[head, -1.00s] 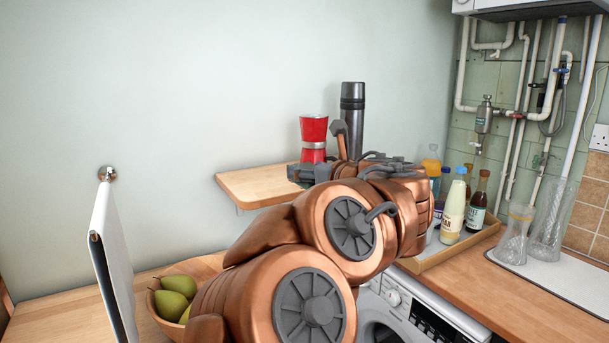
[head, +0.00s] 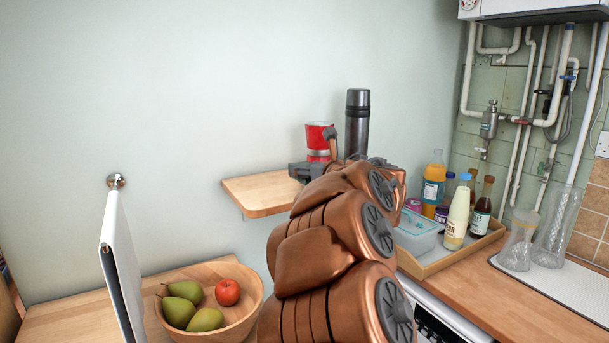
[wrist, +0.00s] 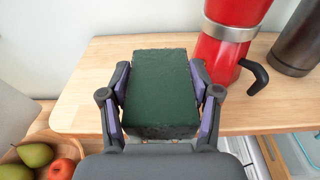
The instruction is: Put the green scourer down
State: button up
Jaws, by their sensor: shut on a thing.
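The green scourer (wrist: 160,88) is a dark green block with a dark rough edge, in the middle of the wrist view. My gripper (wrist: 160,95) is shut on it, one finger on each side. Behind and below it in the wrist view is the wooden wall shelf (wrist: 85,82); I cannot tell whether the scourer touches it. In the head view my gripper (head: 302,172) is at the shelf (head: 258,194), largely hidden behind my arm, and the scourer is not clearly seen there.
A red moka pot (wrist: 228,40) with a black handle stands close to the scourer's right, with a dark flask (wrist: 299,40) beyond. The shelf's left part is bare. Below are a fruit bowl (head: 245,300), a hanging white towel (head: 122,270) and a bottle tray (head: 445,262).

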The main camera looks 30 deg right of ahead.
aim_at(305, 162)
jog(key=shift+w+d+f+p, duration=0.1)
jog(key=shift+w+d+p, duration=0.3)
jog(key=shift+w, duration=0.6)
jog(key=shift+w+d+f+p, duration=0.1)
jog(key=shift+w+d+p, duration=0.1)
jog(key=shift+w+d, duration=0.55)
jog(key=shift+w+a+f, duration=0.2)
jog(key=shift+w, duration=0.15)
jog(key=shift+f+p, duration=0.45)
jog(key=shift+f, duration=1.1)
jog(key=shift+f+b, duration=0.25)
jog(key=shift+b, duration=0.05)
jog(key=o, duration=1)
jog(key=shift+c, duration=0.2)
jog(key=shift+s+r+p, duration=0.1)
jog(key=shift+r+p, duration=0.2)
jog(key=shift+p, duration=0.05)
